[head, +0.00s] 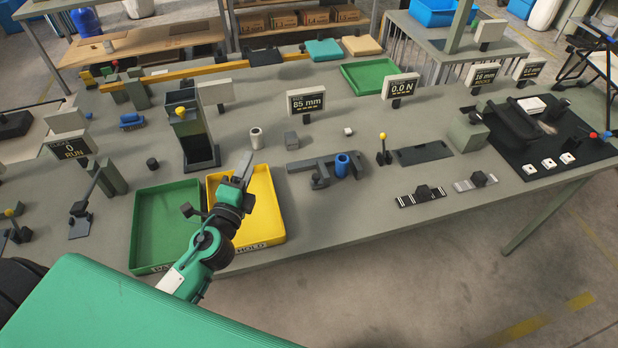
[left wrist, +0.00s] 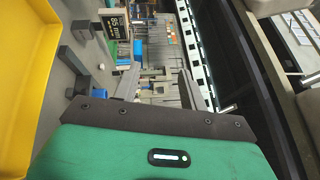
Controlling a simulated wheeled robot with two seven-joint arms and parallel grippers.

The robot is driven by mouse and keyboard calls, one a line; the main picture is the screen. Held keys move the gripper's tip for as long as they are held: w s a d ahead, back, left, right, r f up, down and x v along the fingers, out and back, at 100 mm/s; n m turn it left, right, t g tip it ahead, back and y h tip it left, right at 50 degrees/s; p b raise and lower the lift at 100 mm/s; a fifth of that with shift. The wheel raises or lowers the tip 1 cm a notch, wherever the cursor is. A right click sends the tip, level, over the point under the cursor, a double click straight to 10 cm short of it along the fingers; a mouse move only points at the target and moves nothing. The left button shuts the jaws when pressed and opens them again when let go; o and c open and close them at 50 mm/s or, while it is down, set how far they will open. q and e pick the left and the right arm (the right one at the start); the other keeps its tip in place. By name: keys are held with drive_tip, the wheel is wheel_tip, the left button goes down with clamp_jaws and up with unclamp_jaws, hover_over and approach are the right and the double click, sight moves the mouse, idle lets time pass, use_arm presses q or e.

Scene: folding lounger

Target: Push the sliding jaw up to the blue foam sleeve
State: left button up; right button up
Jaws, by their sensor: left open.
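The dark caliper-like tool (head: 300,166) lies on the bench right of the yellow tray. The blue foam sleeve (head: 342,165) stands upright at its right part. The dark sliding jaw (head: 320,179) sits on the tool just left of the sleeve, with a small gap apparently between them. The sleeve also shows in the left wrist view (left wrist: 78,84) at the left, beside dark tool parts. My left gripper (head: 245,165) is over the yellow tray, left of the tool, open and empty; its two fingers show apart in the left wrist view (left wrist: 158,84). My right gripper is not in view.
The yellow tray (head: 272,215) and green tray (head: 150,235) are below my left arm. The bench in front of the tool is clear.

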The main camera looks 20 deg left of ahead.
use_arm(q)
drive_tip(key=w+d+m+h, duration=0.2)
drive_tip(key=d+m+h, duration=0.2)
drive_tip(key=m+h, duration=0.45)
drive_tip(key=m+g, duration=0.8)
drive_tip(key=m, duration=0.8)
approach(313, 177)
drive_tip(key=shift+n, duration=0.35)
drive_tip(key=p+x, duration=0.2)
drive_tip(key=x, duration=0.5)
drive_tip(key=shift+x, duration=0.75)
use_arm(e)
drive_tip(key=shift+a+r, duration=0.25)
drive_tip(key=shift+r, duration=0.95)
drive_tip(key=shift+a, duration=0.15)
